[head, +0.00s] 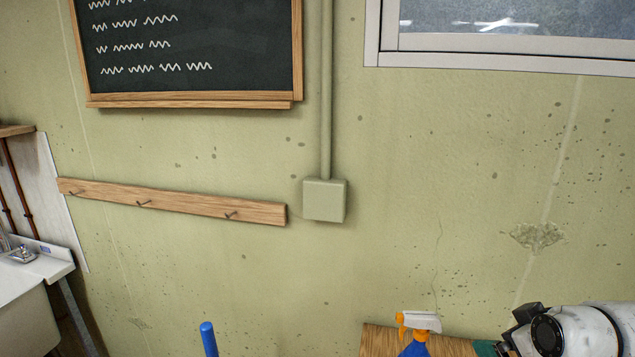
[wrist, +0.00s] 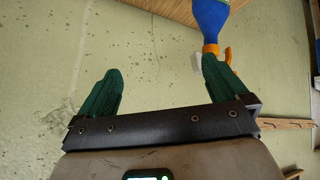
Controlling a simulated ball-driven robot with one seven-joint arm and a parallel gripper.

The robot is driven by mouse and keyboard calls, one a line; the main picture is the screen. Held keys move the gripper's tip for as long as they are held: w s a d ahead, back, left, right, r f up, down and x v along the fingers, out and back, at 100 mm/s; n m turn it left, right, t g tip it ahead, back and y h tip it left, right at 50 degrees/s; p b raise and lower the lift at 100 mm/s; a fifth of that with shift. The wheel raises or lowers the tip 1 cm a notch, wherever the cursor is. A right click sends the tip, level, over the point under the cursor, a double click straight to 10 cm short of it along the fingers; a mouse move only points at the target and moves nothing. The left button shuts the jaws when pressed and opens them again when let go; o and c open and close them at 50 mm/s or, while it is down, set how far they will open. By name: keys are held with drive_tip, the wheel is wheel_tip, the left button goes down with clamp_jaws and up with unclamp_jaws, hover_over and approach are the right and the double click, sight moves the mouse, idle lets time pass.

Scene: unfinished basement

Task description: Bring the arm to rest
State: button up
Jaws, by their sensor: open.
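My gripper (wrist: 161,66) shows in the wrist view with its two green fingers wide apart. Nothing is between them. In the head view my white arm comes in at the lower right, and only a bit of green finger (head: 486,348) shows at the bottom edge. A spray bottle (head: 415,348) with a blue body and a white and orange head stands on the wooden surface, just left of my gripper. In the wrist view the bottle (wrist: 211,18) appears upside down beyond the right finger. I cannot tell the gap between them.
A wooden surface (head: 375,343) lies along the bottom right. A blue rounded rod end (head: 208,338) rises at the bottom. A hook rail (head: 180,200), a grey-green wall box (head: 324,201) and a chalkboard (head: 190,50) are on the wall. A sink (head: 28,310) is at the left.

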drive_tip(key=s+a+f+m+g, duration=0.1)
drive_tip(key=s+a+f+g, duration=0.15)
drive_tip(key=s+f, duration=0.5)
drive_tip(key=s+a+f+m+g, duration=0.1)
drive_tip(key=s+a+f+m, duration=0.15)
drive_tip(key=s+f, duration=0.5)
drive_tip(key=s+f+g, duration=0.2)
drive_tip(key=s+f, duration=0.3)
drive_tip(key=s, duration=0.4)
drive_tip(key=s+a+f+m+g+b, duration=0.1)
drive_tip(key=s+f+g, duration=0.1)
drive_tip(key=s+f, duration=0.3)
drive_tip(key=s, duration=0.4)
drive_tip(key=shift+s+a+f+h, duration=0.25)
drive_tip(key=shift+s+a+h, duration=0.05)
drive_tip(key=shift+s, duration=0.1)
